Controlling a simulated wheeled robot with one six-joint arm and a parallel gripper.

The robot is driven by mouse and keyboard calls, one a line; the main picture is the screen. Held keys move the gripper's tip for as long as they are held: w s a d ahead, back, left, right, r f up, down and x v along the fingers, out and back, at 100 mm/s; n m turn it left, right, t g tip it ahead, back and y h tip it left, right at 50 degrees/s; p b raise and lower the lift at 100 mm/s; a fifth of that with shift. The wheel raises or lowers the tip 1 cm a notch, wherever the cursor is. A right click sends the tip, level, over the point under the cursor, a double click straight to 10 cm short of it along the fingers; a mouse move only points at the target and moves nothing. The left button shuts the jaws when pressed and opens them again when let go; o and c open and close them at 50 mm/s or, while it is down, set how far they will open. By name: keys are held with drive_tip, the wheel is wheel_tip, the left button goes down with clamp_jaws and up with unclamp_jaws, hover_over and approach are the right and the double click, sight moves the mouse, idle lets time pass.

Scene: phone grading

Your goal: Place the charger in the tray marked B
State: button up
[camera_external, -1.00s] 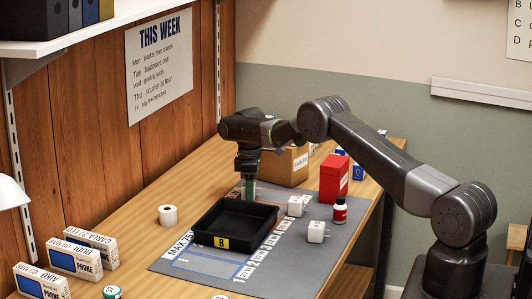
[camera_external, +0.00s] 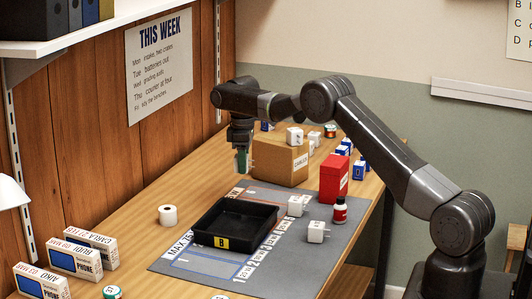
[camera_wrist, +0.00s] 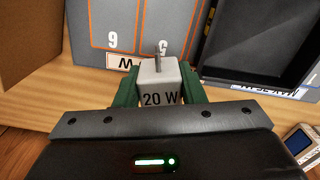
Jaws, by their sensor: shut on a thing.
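My gripper (camera_external: 242,168) is shut on a white charger marked 20 W (camera_wrist: 158,84), which sits between the green fingers in the wrist view with its metal prongs showing. In the external view my gripper is raised above the mat's far end, behind the tray. The black tray with a yellow B label (camera_external: 204,228) lies on the grey mat, and its inside looks empty. The dark tray also shows at the upper right of the wrist view (camera_wrist: 245,68). Two more white chargers, one nearer (camera_external: 317,232) and one farther (camera_external: 296,205), stand right of the tray.
A cardboard box (camera_external: 272,164) stands behind the mat with a white charger (camera_external: 295,136) on top. A red box (camera_external: 334,178) and a small red bottle (camera_external: 340,211) stand at the mat's right. A white roll (camera_external: 168,215) and phone boxes (camera_external: 92,246) are at left.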

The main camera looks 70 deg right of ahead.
drive_tip(key=m, duration=0.1)
approach(241, 228)
drive_tip(key=w+d+r, duration=0.3)
drive_tip(key=d+r, duration=0.1)
drive_tip(key=s+a+m+b, duration=0.2)
drive_tip(key=s+a, duration=0.3)
drive_tip(key=a, duration=0.4)
drive_tip(key=shift+s+a+f+p, duration=0.15)
drive_tip(key=shift+f+p, duration=0.25)
drive_tip(key=shift+f, duration=2.3)
drive_tip(key=shift+s+f+p, duration=0.1)
drive_tip(key=shift+f+p, duration=0.3)
drive_tip(key=shift+f, duration=2.25)
drive_tip(key=o, duration=1)
drive_tip(key=shift+r, duration=0.15)
